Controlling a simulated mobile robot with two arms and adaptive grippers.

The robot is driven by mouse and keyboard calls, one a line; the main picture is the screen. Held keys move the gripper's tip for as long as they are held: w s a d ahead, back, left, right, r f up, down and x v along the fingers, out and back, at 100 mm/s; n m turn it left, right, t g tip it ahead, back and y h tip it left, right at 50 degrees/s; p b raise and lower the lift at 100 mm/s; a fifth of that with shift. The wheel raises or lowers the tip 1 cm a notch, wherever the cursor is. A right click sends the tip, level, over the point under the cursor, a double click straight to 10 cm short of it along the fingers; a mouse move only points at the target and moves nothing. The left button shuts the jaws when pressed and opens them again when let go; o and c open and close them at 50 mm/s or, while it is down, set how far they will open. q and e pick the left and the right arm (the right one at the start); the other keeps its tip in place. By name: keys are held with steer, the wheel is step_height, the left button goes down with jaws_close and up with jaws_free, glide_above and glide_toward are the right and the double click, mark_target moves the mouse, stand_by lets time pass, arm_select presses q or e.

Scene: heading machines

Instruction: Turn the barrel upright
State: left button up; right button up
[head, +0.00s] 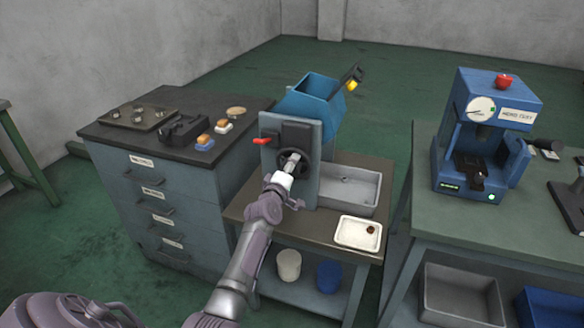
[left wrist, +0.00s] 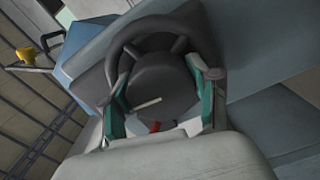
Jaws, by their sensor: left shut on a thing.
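The blue barrel (head: 308,98) sits in the grey-blue machine frame (head: 305,185) on the small table. Its open mouth shows from above and it looks tilted; the exact angle is hard to tell. A dark handwheel (head: 312,158) is on the frame's front. My left gripper (head: 289,163) is at that wheel. In the left wrist view, its green-padded fingers (left wrist: 160,100) are shut on the wheel's round dark hub (left wrist: 160,88), one on each side. The blue barrel (left wrist: 88,48) shows partly behind the wheel there. My right gripper is not in view.
A red-knobbed lever (head: 262,141) sticks out left of the wheel. A grey tray (head: 372,207) and a white tray (head: 342,235) are to the right on the table. A drawer cabinet (head: 160,210) stands left, a blue press (head: 462,110) right.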

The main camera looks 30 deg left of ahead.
arm_select(q)
steer(key=shift+f+n, duration=0.1)
steer(key=shift+n, duration=0.6)
steer(key=o, duration=1.2)
steer(key=v, duration=1.2)
steer(key=shift+a, duration=0.1)
steer(key=shift+f, duration=0.1)
